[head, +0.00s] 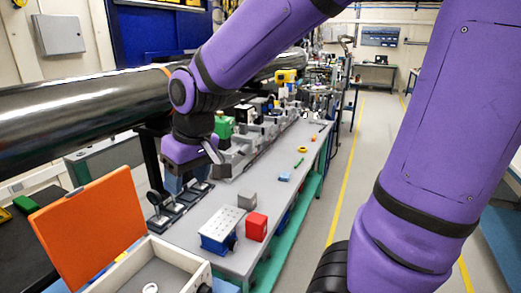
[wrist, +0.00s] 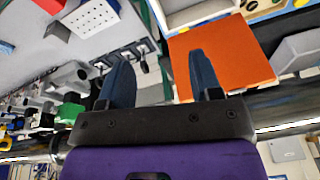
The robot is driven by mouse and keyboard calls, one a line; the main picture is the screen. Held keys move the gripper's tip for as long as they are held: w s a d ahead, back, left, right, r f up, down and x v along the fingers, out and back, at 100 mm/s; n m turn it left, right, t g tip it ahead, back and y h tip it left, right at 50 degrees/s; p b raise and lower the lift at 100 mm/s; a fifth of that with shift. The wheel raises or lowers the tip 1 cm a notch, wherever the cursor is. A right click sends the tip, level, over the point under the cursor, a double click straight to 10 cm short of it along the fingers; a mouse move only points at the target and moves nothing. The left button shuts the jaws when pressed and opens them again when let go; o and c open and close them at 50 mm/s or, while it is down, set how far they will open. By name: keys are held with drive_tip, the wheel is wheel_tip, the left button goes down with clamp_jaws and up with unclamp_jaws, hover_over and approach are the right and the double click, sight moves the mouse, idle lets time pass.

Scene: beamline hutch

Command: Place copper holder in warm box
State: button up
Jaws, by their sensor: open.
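My gripper (wrist: 163,75) is open, with nothing between its two blue fingers in the wrist view. In the head view, my gripper (head: 208,158) hangs above the grey bench. A pale open box (head: 200,277) with a raised orange lid (head: 92,228) stands at the lower left of the head view and fits the warm box; a white ring lies inside. In the wrist view the orange lid (wrist: 222,57) is beyond the right finger, with the box (wrist: 192,12) at the top. I cannot make out a copper holder in either view.
A blue block with a white perforated top (head: 222,229), a red block (head: 256,226) and a grey cube (head: 247,200) stand on the bench (head: 276,196). Dark posts (head: 180,205) line its left side. A large metal pipe (head: 80,115) runs behind. The aisle floor (head: 375,150) is clear.

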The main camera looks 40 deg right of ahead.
drive_tip(key=s+d+r+m+t, duration=0.1)
drive_tip(key=s+d+r, duration=0.2)
drive_tip(key=s, duration=0.3)
drive_tip(key=s+d+r+m+t+h, duration=0.1)
drive_tip(key=s+d+r, duration=0.3)
drive_tip(key=s, duration=0.3)
drive_tip(key=shift+d+r+t, duration=0.3)
drive_tip(key=shift+r, duration=0.1)
idle(0.5)
